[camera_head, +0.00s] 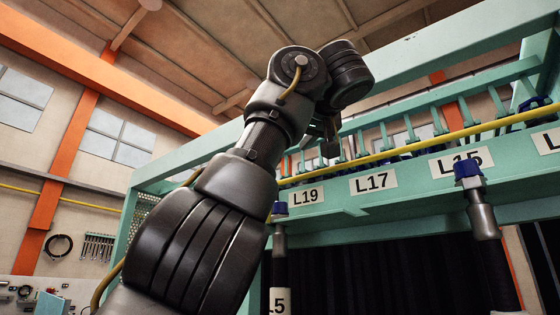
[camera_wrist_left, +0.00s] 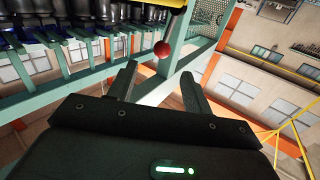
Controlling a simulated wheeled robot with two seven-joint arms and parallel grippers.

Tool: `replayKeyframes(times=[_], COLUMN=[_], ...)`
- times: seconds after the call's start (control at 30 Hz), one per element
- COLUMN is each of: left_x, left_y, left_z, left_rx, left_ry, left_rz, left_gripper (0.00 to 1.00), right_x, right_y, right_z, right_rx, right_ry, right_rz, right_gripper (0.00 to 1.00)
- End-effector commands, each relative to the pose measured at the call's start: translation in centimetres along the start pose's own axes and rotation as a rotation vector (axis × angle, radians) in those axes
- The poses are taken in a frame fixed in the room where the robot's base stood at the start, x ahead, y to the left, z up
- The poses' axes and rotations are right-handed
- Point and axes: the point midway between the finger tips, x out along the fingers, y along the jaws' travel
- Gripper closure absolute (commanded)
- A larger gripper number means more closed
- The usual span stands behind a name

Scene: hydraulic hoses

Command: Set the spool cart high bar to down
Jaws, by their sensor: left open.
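The spool cart (camera_head: 430,212) is a teal frame with white labels such as L19, L17 and L15. A yellow bar (camera_head: 420,146) runs along it above the labels; I cannot tell for sure that this is the high bar. In the left wrist view a piece of yellow bar (camera_wrist_left: 166,3) shows at the top edge, with a red ball knob (camera_wrist_left: 162,48) below it. My left gripper (camera_wrist_left: 160,84) is open and empty, the knob showing beyond and between its fingertips, apart from them. In the head view my left arm mostly hides the gripper. My right gripper is out of view.
Blue-capped hose ends (camera_head: 468,170) hang below the label rail, and one hangs beside my arm. Teal uprights (camera_head: 384,135) stand in a row behind the yellow bar. A teal top beam (camera_head: 440,45) crosses above. Open space lies left of the cart, before the wall.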

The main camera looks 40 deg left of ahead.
Motion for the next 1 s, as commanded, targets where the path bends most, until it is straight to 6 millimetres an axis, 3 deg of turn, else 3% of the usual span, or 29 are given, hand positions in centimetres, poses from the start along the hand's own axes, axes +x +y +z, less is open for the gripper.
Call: replayKeyframes(times=[0.23, 0.53, 0.73, 1.0], left_x=[4.0, 9.0, 10.4, 10.6], left_y=[-0.1, 0.0, 0.1, 0.1], left_z=[-0.3, -0.3, -0.1, 0.1], left_rx=[0.001, 0.001, 0.000, 0.000], left_ry=[-0.003, -0.003, -0.002, -0.002], left_rz=[-0.002, 0.001, 0.003, 0.004], left_gripper=[0.50, 0.50, 0.50, 0.50], right_x=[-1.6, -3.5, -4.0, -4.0], right_y=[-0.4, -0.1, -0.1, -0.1], right_z=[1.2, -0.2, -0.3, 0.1], right_rx=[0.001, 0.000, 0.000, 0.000], right_ry=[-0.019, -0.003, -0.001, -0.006], right_rz=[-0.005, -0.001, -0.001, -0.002], right_gripper=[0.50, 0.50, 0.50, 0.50])
